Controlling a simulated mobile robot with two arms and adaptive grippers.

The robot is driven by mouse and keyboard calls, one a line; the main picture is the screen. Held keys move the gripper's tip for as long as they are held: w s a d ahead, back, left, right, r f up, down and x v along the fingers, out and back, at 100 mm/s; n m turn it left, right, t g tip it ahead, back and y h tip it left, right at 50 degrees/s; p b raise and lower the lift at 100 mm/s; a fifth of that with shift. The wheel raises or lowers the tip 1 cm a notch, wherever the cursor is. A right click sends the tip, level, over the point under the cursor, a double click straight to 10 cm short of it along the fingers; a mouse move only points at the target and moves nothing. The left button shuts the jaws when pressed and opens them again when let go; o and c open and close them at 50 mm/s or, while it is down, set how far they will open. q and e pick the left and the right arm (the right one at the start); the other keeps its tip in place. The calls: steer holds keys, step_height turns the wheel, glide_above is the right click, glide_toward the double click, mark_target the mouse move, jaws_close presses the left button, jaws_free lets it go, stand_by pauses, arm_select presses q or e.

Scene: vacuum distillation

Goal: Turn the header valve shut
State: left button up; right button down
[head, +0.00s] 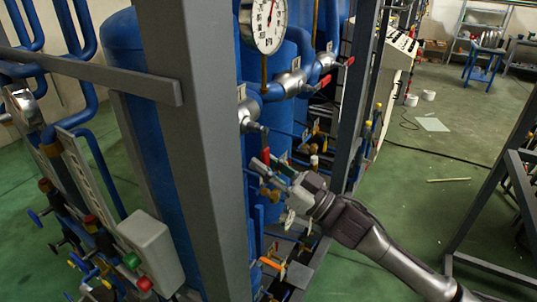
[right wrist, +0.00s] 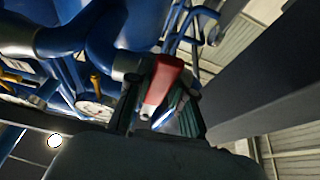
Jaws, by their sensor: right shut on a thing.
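The header valve's red lever (right wrist: 163,82) sits between the two fingers of my right gripper (right wrist: 158,108) in the right wrist view. In the head view the red lever (head: 265,155) shows as a small red piece at the tips of my right gripper (head: 273,168), which is shut on it. A silver valve body (head: 249,115) on the blue pipework is just above. The fingers hide part of the lever, and its exact angle is hard to tell. My left gripper is not in view.
Two more red-handled valves (head: 322,83) (head: 349,61) sit up and right on the blue pipes, near a round gauge (head: 268,22). A grey frame post (head: 196,130) stands close on the left.

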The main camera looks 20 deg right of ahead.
steer(key=shift+s+a+m, duration=0.15)
steer(key=shift+m, duration=0.35)
steer(key=c, duration=1)
jaws_free()
steer(key=v, duration=1.2)
steer(key=shift+s+a, duration=0.1)
